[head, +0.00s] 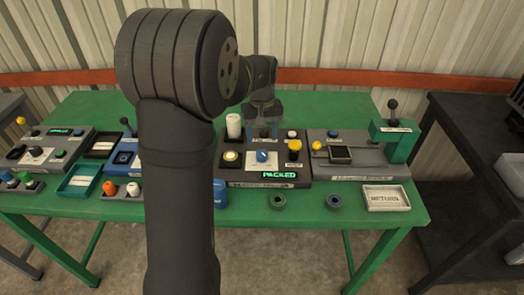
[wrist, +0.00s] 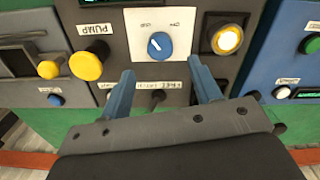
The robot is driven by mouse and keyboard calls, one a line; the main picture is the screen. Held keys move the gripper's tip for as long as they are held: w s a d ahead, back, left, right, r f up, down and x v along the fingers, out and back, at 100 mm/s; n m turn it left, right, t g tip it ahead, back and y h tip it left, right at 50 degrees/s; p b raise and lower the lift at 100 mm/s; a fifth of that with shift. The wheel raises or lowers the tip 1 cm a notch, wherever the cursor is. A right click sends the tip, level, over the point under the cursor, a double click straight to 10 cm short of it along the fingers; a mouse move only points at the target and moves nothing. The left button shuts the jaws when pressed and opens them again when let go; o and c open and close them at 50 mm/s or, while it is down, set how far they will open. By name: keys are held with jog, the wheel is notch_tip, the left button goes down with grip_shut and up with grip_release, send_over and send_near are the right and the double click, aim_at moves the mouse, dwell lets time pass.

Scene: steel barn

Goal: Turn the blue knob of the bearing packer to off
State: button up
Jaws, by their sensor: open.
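The blue knob (head: 264,156) sits on a white plate on a dark grey machine (head: 238,178) with a lit green "PACKED" display (head: 279,175). In the wrist view, which looks upside down, the blue knob (wrist: 160,45) has a pale pointer line, slanted a little. Two small labels on the white plate (wrist: 182,40) lie beyond the knob, too small to read surely. My gripper (head: 264,132) is open and empty at the machine's back side. In the wrist view my gripper (wrist: 160,76) has its two blue fingers apart, short of the knob and not touching it.
A yellow button (wrist: 86,66) and a lit button (wrist: 228,39) flank the knob. A white-capped post (head: 234,126) stands behind. A press with a green frame (head: 397,142) stands right; other panels stand left. Two rings (head: 277,201) and a pale tray (head: 386,198) lie along the green table's front.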

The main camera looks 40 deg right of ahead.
aim_at(262, 153)
notch_tip(262, 153, down, 7)
jog(key=shift+f, duration=0.15)
jog(key=c, duration=1)
